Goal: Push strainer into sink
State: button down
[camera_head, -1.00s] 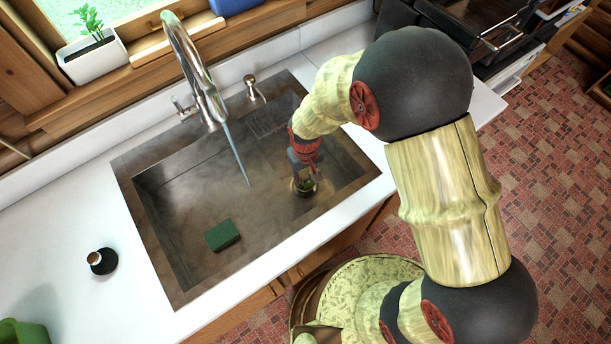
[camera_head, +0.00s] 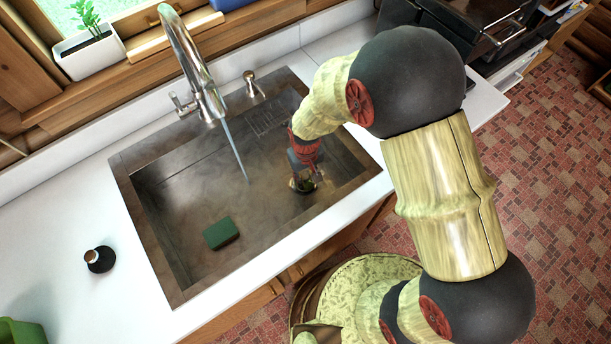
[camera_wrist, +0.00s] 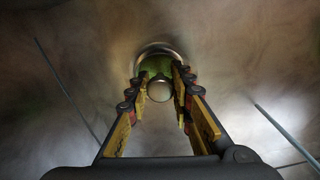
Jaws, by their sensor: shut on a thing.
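The strainer (camera_wrist: 158,91) is at the drain in the sink floor. In the wrist view its round metal knob shows between my fingers, with a shiny rim and some green around it. My gripper (camera_wrist: 160,77) points down at the drain and is shut on the strainer. In the head view my gripper (camera_head: 303,178) reaches down into the right part of the sink (camera_head: 165,250). There the gripper hides most of the strainer. I cannot tell exactly how deep the strainer sits in the drain.
A green sponge (camera_head: 221,233) lies on the sink floor to the left. The faucet (camera_head: 190,60) arches over the sink with water running. A wire rack (camera_head: 268,117) is at the back near my wrist.

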aim_at(306, 177)
jog(key=shift+f+b, duration=0.4)
jog(key=shift+f, duration=0.3)
jog(key=c, duration=1.6)
grip_release()
jog(key=shift+o, duration=0.6)
jog(key=shift+r, duration=0.15)
notch_tip(306, 177, up, 12)
jog(key=shift+f, duration=0.15)
